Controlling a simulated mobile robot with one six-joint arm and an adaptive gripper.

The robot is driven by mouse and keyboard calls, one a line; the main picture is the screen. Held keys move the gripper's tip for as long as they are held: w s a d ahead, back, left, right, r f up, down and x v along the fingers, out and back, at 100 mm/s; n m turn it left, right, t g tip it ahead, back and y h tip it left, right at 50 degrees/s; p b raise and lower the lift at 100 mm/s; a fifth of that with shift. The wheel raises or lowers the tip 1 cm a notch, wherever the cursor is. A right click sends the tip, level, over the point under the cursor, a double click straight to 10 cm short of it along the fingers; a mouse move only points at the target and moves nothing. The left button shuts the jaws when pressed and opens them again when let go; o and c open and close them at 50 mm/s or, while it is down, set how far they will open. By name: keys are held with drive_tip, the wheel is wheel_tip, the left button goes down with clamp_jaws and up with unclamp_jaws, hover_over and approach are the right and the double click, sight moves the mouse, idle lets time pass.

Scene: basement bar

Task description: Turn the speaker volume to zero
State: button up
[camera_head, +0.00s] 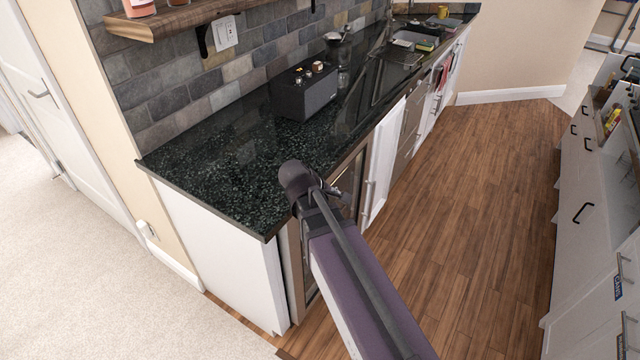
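The speaker (306,95) is a dark box standing on the black stone counter near the tiled wall. Small knobs (317,67) with a light metallic look show on its top. I cannot tell which one is the volume or how it is set. My gripper cannot be made out in this view.
The counter (200,160) is clear left of the speaker. A wooden shelf (170,22) with jars hangs above. Behind the speaker are a sink area and a yellow cup (442,11). Wooden floor (490,190) is free between the counter and the right-hand cabinets (590,200).

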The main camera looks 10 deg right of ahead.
drive_tip(key=s+a+f+m+g+y, duration=0.1)
drive_tip(key=s+f+m+g+y, duration=0.1)
drive_tip(key=s+m+y, duration=0.5)
drive_tip(key=shift+s+a+f+m, duration=0.3)
drive_tip(key=shift+f+m, duration=0.5)
drive_tip(key=shift+m, duration=0.6)
